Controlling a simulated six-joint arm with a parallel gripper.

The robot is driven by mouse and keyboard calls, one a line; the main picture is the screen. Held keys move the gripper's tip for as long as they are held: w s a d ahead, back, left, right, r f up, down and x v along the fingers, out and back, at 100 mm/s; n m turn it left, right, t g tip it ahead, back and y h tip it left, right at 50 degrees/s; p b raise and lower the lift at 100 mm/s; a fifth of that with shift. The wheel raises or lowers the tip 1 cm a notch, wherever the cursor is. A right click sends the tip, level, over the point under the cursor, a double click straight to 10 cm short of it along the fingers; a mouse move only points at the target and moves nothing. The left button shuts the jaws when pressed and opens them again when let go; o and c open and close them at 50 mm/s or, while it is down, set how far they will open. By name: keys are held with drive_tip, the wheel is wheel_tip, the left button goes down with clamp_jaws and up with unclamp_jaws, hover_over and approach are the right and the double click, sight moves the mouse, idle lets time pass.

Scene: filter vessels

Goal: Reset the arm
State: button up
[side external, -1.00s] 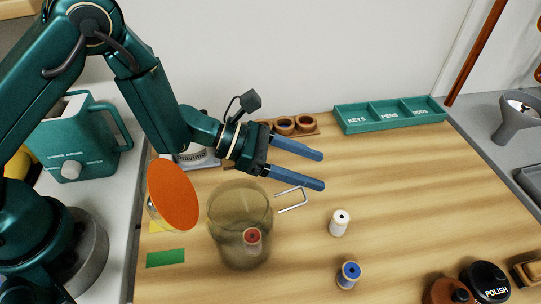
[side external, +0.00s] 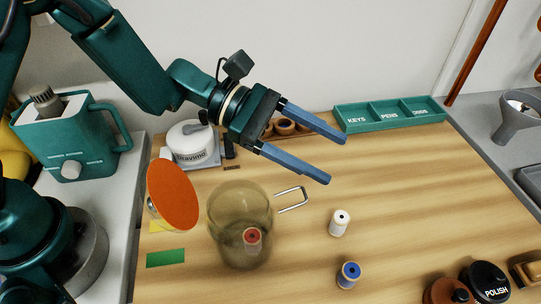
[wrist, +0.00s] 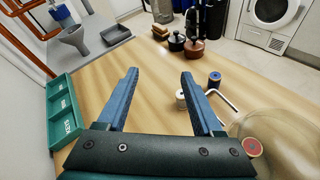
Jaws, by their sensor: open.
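My gripper (side external: 337,160) is open and empty, its two blue fingers apart in the air above the wooden table. In the wrist view the spread fingers (wrist: 160,75) have nothing between them but table behind. Below and left of it in the side view stands a transparent amber vessel (side external: 228,205) with a metal wire handle (side external: 292,199). A spool with a red top (side external: 252,238) shows through its wall. An orange disc (side external: 172,195) is tilted at the vessel's left. The vessel also shows at the right edge of the wrist view (wrist: 285,140).
A white spool (side external: 339,224) and a blue spool (side external: 348,275) stand on the table. A teal tray (side external: 390,128) lies at the back, near a wooden holder. A white Gravimo device (side external: 190,140) stands behind the vessel. Polish tins (side external: 486,282) sit front right. The right-centre table is clear.

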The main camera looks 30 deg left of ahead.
drive_tip(key=s+a+r+m+g+y, duration=0.2)
drive_tip(key=s+a+r+m+y, duration=0.35)
drive_tip(key=s+r+m, duration=0.5)
drive_tip(key=s+a+f+m+t+y, duration=0.2)
drive_tip(key=a+f+m+y, duration=0.1)
drive_tip(key=a, duration=0.5)
drive_tip(key=s+a+f+m+t+y, duration=0.2)
drive_tip(key=a+y, duration=0.3)
drive_tip(key=a, duration=0.4)
drive_tip(key=shift+s+a+f+m, duration=0.3)
drive_tip(key=shift+s+f+m, duration=0.1)
drive_tip(key=shift+f+m, duration=0.3)
